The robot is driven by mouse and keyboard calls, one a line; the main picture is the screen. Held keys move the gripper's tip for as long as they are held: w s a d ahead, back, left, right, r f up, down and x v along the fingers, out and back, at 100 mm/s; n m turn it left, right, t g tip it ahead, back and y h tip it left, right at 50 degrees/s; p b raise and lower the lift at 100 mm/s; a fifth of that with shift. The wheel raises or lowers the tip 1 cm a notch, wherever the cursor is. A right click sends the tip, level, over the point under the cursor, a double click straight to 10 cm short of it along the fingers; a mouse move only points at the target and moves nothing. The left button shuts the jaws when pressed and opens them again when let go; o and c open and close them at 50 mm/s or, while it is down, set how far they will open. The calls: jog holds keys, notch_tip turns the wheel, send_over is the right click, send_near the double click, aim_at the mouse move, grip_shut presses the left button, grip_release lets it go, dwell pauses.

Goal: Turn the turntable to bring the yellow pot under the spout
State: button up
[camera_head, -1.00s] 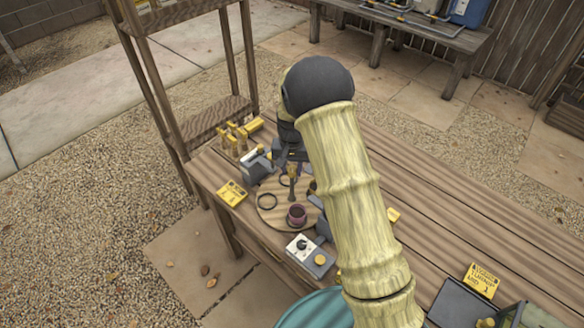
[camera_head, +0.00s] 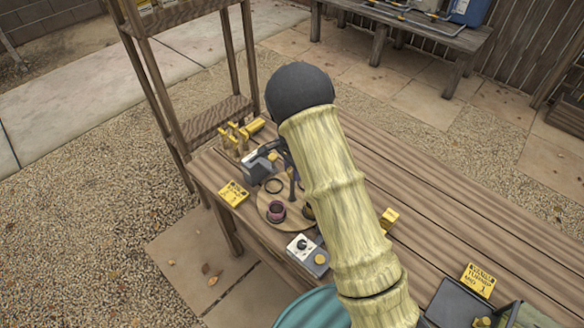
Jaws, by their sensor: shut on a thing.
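The round wooden turntable (camera_head: 265,209) sits at the left end of the slatted bench, its right part hidden behind my arm. A dark red-purple pot (camera_head: 277,213) stands at its front left. A dark ring (camera_head: 273,186) lies at its back left. A brownish pot (camera_head: 308,212) shows partly beside my arm; I cannot tell whether it is yellow. A thin upright post (camera_head: 292,185) stands near the middle. My gripper (camera_head: 290,168) is mostly hidden behind my arm, a dark part showing above the post. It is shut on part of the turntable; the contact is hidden. I cannot make out the spout.
A grey box with a knob (camera_head: 307,252) stands at the bench's front edge. Another grey device (camera_head: 259,163) and yellow fittings (camera_head: 240,133) stand behind left. Yellow cards (camera_head: 233,194) lie about. An open dark case (camera_head: 455,302) is at right.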

jog(key=shift+w+r+m, duration=0.15)
jog(key=shift+w+m, duration=0.05)
jog(key=shift+m, duration=0.2)
jog(key=o, duration=1)
jog(key=shift+s, duration=0.1)
jog(key=shift+c, duration=0.2)
notch_tip(320, 180, up, 17)
jog(key=b, duration=0.2)
jog(key=shift+b, duration=0.35)
jog(key=shift+r, duration=0.1)
